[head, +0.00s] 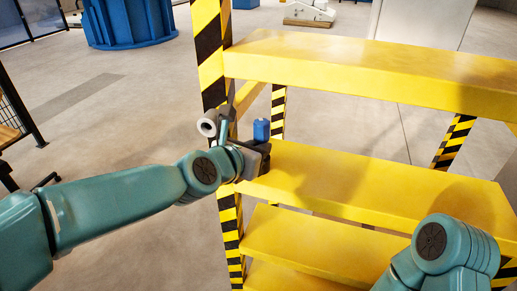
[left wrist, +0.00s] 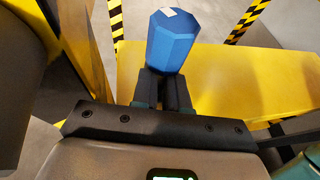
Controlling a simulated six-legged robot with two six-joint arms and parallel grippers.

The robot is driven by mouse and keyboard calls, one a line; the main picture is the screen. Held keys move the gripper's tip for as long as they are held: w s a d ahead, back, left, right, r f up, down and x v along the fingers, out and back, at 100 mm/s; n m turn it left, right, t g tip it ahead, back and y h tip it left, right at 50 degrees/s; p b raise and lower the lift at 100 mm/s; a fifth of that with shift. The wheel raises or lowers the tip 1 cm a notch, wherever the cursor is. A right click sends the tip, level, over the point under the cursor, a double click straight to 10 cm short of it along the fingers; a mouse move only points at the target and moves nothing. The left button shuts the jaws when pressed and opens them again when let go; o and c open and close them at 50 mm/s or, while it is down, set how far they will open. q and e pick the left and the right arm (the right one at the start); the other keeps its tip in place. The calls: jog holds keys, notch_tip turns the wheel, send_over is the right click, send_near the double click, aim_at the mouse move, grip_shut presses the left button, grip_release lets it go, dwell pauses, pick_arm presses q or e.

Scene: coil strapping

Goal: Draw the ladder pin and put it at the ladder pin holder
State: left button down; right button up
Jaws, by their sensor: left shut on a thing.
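The ladder pin shows as a blue faceted knob (head: 261,130), which I take to be its head. It also shows in the left wrist view (left wrist: 172,42), standing up from between the dark fingers of my left gripper (left wrist: 163,90). That gripper (head: 258,152) is shut on the pin, beside the striped post at the left end of the yellow steps. The pin's lower part is hidden by the fingers, so I cannot tell whether it sits in a hole. I cannot make out the ladder pin holder for certain. My right gripper is out of view.
A striped post (head: 211,60) stands close left of my gripper. Yellow steps (head: 345,180) lie beside and below it, with a yellow top step (head: 370,70) above. A grey tube (head: 207,127) is near the post. Open floor (head: 110,130) lies left.

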pick_arm(q)
jog(key=shift+b, duration=0.3)
dwell(0.9)
jog(key=shift+f+b, duration=0.55)
jog(key=shift+b, duration=0.05)
jog(key=shift+f+h+b, duration=0.3)
jog(key=shift+f+b, duration=0.05)
jog(key=shift+f, duration=0.05)
dwell(1.8)
jog(key=shift+r, duration=0.15)
dwell(1.7)
